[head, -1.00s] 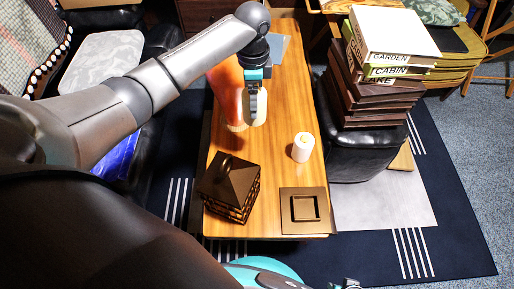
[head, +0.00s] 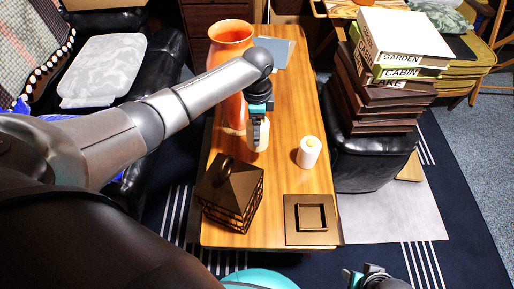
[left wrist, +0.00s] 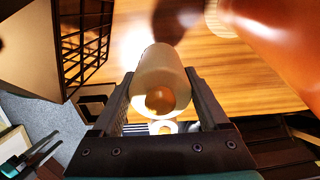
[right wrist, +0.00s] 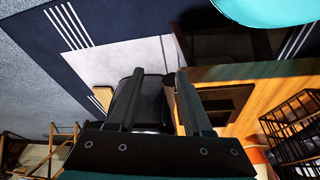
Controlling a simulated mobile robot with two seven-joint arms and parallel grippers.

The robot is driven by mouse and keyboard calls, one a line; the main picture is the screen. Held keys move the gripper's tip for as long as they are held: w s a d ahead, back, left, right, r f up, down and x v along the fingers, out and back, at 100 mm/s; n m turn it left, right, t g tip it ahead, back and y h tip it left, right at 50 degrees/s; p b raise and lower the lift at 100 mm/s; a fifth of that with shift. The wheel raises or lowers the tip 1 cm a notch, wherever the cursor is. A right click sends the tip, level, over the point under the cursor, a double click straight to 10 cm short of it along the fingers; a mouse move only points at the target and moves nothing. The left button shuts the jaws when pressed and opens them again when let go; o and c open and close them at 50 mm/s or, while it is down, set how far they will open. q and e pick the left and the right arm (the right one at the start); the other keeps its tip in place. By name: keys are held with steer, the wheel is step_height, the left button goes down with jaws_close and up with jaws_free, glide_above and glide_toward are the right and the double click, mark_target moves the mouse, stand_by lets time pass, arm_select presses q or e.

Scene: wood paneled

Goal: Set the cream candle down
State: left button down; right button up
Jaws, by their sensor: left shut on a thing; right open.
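My left gripper (head: 259,117) is shut on the cream candle (head: 258,136) and holds it over the wooden table (head: 285,100), in front of the orange vase. The candle also shows between the fingers in the left wrist view (left wrist: 158,70). I cannot tell how far its base is above the table. A separate white candle (head: 308,152) stands upright on the table to its right. My right gripper (head: 366,277) is open and empty near the bottom edge of the head view; its spread fingers also show in the right wrist view (right wrist: 155,78).
The orange vase (head: 228,42) is close behind my left gripper. A dark lantern (head: 231,192) and a square brown tray (head: 293,238) stand at the table's near end. A grey-blue flat item (head: 273,50) lies at the far end. Stacked books (head: 380,85) rest on a black seat to the right.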

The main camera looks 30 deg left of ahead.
arm_select(q)
step_height(320, 180, down, 4)
steer(key=shift+f+b, duration=0.1)
steer(key=shift+b, duration=0.85)
steer(key=shift+f+b, duration=0.35)
steer(key=shift+f, duration=0.3)
step_height(320, 180, down, 2)
steer(key=shift+f+b, duration=0.15)
steer(key=shift+b, duration=0.6)
steer(key=shift+f, duration=0.45)
arm_select(e)
step_height(320, 180, up, 9)
steer(key=w+a+t, duration=0.1)
steer(key=w+t, duration=0.1)
steer(key=shift+a+f+t+y, duration=0.15)
steer(key=shift+t+y, duration=0.15)
arm_select(q)
steer(key=shift+f, duration=0.2)
jaws_free()
arm_select(e)
steer(key=shift+w+a, duration=0.1)
steer(key=shift+w, duration=0.05)
